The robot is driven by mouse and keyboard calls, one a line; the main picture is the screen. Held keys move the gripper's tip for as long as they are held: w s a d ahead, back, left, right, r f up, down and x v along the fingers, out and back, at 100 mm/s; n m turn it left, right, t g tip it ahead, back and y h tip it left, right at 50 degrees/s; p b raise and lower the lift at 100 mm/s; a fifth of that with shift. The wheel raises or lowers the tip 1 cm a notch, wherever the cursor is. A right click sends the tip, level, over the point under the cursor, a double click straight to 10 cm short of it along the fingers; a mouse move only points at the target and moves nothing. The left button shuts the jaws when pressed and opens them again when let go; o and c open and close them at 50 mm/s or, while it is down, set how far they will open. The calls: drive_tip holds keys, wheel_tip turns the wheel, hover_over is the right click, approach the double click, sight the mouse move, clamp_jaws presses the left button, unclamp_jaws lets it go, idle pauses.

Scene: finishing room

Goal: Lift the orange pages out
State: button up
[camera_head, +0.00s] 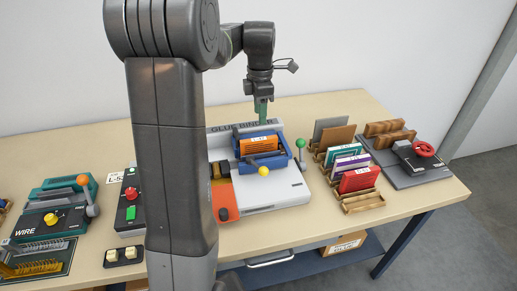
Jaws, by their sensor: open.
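The orange pages (259,145) lie in the blue clamp (277,160) of the white glue binder (270,193), near the middle of the table. A small pale label shows on them. My gripper (263,114) points down just above and behind the orange pages, close to the binder's back panel. It is open, and I see nothing in it. The gap between its fingers is too small to make out. My arm column hides the left part of the binder.
Racks of upright booklets (360,180) stand right of the binder. A grey press with a red wheel (423,149) is at the far right. A green-knobbed lever (300,143) and a yellow knob (264,171) stick up by the clamp. A wire machine (50,215) stands left.

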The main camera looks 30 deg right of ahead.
hover_over(259, 139)
drive_tip(key=f, duration=0.4)
drive_tip(key=shift+w+d, duration=0.15)
drive_tip(key=shift+d, duration=0.05)
drive_tip(key=shift+a+f+p, duration=0.2)
drive_tip(key=shift+f+p, duration=0.35)
drive_tip(key=shift+f, duration=2.3)
clamp_jaws()
